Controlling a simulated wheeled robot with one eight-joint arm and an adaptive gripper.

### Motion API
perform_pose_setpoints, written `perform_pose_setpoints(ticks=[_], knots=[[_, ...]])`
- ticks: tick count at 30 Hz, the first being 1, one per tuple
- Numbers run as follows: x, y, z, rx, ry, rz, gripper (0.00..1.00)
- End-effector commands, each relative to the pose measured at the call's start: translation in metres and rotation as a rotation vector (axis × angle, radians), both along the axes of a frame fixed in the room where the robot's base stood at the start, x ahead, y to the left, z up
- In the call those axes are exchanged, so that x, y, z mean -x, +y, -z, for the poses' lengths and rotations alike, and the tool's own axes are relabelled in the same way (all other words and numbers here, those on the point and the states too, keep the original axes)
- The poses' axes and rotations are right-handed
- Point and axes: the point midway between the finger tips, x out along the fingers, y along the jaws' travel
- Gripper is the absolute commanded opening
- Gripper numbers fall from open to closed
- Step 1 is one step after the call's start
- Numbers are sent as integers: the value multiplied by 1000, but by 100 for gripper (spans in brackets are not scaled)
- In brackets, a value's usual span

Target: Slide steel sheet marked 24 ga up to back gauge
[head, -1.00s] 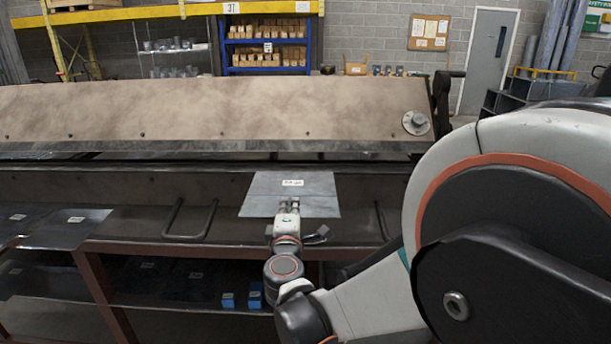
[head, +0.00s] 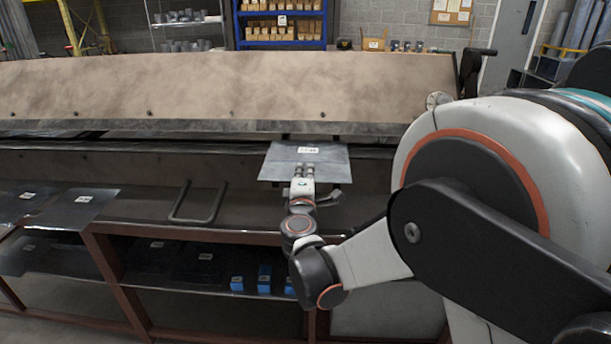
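A grey steel sheet (head: 328,157) with a small white label (head: 308,150) lies flat at the front of the bending brake (head: 220,88). The label's print is too small to read for certain. The sheet's far edge is close to the dark slot under the brake's upper beam; whether it touches anything inside cannot be seen, and no back gauge shows.
More labelled sheets (head: 68,208) lie on the table at the left. A shelf below holds sheets and several blue boxes (head: 264,279). A U-shaped handle (head: 197,203) sticks out from the brake's front, left of my gripper.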

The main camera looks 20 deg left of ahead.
Motion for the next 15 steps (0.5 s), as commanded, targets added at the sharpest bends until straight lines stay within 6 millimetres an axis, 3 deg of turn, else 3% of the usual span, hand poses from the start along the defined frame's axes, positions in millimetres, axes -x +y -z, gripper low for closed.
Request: perform_pose_setpoints(ticks=[15], knots=[[-46,11,7,0,0,1,0]])
